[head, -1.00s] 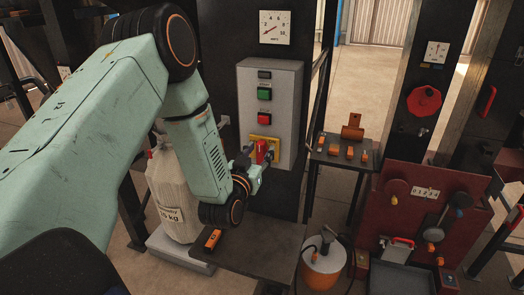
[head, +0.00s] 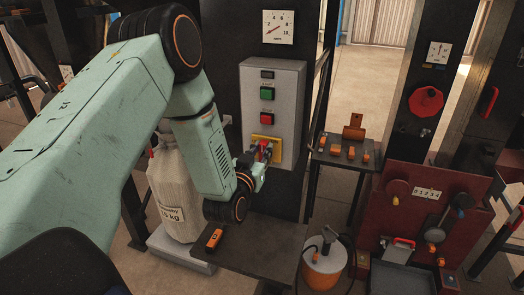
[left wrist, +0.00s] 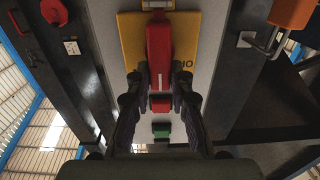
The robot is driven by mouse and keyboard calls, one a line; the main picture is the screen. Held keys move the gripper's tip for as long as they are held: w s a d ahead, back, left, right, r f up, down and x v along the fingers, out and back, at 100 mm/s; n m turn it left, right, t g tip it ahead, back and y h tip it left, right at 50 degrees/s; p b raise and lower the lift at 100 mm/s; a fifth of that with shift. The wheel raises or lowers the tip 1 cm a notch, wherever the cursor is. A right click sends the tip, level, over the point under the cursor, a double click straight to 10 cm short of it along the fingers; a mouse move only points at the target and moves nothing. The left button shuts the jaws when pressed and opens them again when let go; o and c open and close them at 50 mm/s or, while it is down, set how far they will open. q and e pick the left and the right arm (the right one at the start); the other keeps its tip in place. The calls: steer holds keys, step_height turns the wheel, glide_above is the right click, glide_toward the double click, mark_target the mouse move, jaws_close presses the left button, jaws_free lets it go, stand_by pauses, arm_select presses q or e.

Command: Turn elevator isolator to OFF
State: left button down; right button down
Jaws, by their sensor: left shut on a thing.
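The isolator has a red handle (left wrist: 159,45) on a yellow plate (left wrist: 132,42), on the front of a grey control box (head: 289,115). It also shows in the head view as a yellow plate (head: 277,151). My left gripper (left wrist: 160,82) is shut on the red handle, one finger on each side of its end. In the head view my left gripper (head: 261,160) is at the plate and hides much of the handle. In the left wrist view the handle lies in line with the buttons. Lettering beside it is only partly readable. My right gripper is not in view.
A green button (head: 266,94) and a red button (head: 265,119) are above the isolator on the box. A dark table (head: 262,235) with an orange tool (head: 214,239) lies below. A white sack (head: 178,190) stands left, a red machine (head: 408,215) right.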

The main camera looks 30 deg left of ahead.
arm_select(q)
steer(key=shift+a, duration=0.1)
steer(key=shift+n, duration=0.4)
steer(key=shift+n+b, duration=0.3)
steer(key=shift+b, duration=0.05)
steer(key=shift+s+a+f+n+b, duration=0.1)
steer(key=shift+a+f+n+b, duration=0.25)
steer(key=shift+n+b, duration=1.9)
steer(key=shift+s+a+f+n+b, duration=0.1)
steer(key=shift+a+f+n+b, duration=0.2)
steer(key=shift+n+b, duration=2)
steer(key=shift+s+a+f+n+b, duration=0.1)
steer(key=shift+a+f+n+b, duration=0.45)
steer(key=shift+n, duration=3.2)
steer(key=shift+d+r, duration=0.2)
steer(key=shift+d, duration=0.05)
steer(key=c, duration=1.2)
jaws_free()
